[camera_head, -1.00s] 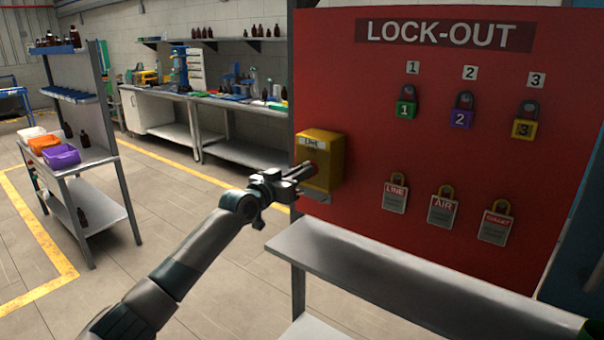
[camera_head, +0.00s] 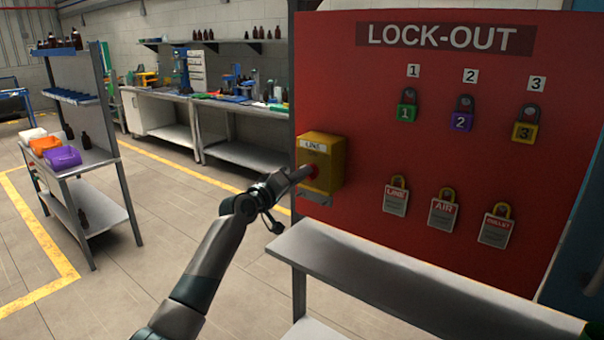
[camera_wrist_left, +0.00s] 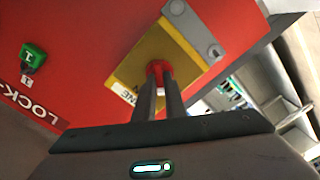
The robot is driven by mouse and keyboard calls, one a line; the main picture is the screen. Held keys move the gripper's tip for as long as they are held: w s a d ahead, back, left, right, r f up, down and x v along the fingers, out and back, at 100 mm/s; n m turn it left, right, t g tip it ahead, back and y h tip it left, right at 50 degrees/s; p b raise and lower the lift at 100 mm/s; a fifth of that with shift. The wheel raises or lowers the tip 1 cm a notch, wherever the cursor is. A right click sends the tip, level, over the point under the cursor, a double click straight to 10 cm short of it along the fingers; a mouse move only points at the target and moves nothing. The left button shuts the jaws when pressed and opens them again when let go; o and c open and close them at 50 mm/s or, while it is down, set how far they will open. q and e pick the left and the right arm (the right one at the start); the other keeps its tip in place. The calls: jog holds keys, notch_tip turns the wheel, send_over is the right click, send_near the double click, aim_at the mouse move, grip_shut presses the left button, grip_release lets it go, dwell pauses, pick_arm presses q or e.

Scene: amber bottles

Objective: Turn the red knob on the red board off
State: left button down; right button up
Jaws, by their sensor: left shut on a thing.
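The red board (camera_head: 440,110) reads LOCK-OUT and stands at the right of the head view. A yellow box (camera_head: 328,150) labelled LINE is mounted at its left edge. The red knob (camera_head: 315,171) is on the front of this box, partly covered by my fingers. My left gripper (camera_head: 306,174) is at the knob, with its fingers shut on it. In the left wrist view the two fingers of my left gripper (camera_wrist_left: 158,84) hold the red knob (camera_wrist_left: 158,67) on the yellow box (camera_wrist_left: 150,50). My right gripper is not in view.
Several padlocks (camera_head: 462,117) and lock tags (camera_head: 444,213) hang on the board right of the box. A grey shelf (camera_head: 400,270) juts out below the board. A shelf rack (camera_head: 100,150) stands at the left, with open floor between.

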pick_arm(q)
jog(key=shift+f+n+p, duration=0.2)
jog(key=shift+n+p, duration=1.5)
jog(key=shift+n, duration=2.1)
jog(key=c, duration=1.8)
grip_release()
jog(key=shift+a, duration=0.1)
